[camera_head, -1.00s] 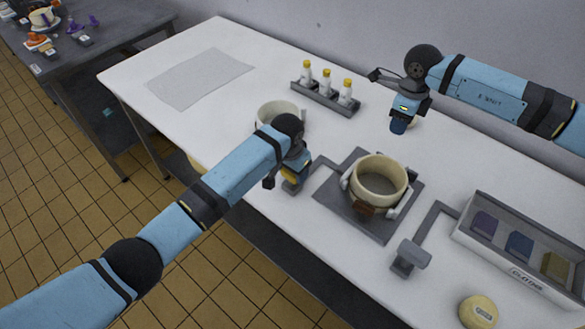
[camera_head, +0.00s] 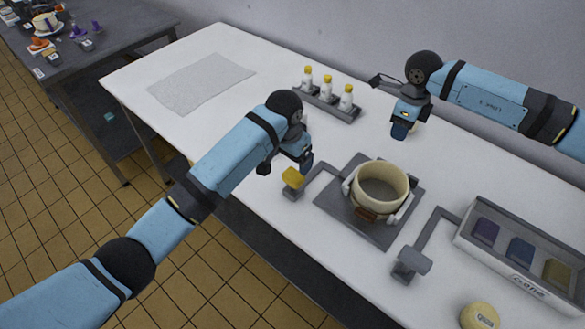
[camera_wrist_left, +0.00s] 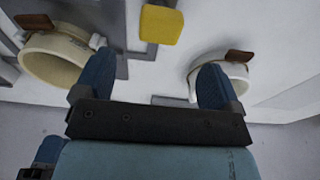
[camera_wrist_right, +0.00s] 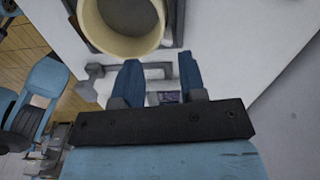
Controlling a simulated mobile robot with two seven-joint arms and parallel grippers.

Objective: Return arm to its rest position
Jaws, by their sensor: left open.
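My left gripper (camera_head: 288,160) is above the near side of the white worktop, close to the yellow-padded lever (camera_head: 293,178) but apart from it. In the left wrist view its two blue fingers (camera_wrist_left: 153,82) are spread with nothing between them; the yellow pad (camera_wrist_left: 161,24) lies beyond them. My right gripper (camera_head: 400,128) is over the back of the worktop. In the right wrist view its fingers (camera_wrist_right: 160,80) are apart and empty. A cream vat (camera_head: 380,190) stands on a grey plate. A second vat (camera_wrist_left: 238,72) is hidden behind my left arm in the head view.
A rack (camera_head: 325,101) holds yellow-capped bottles at the back. A grey mat (camera_head: 200,80) lies at the far left. A dark side table (camera_head: 120,35) stands beyond.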

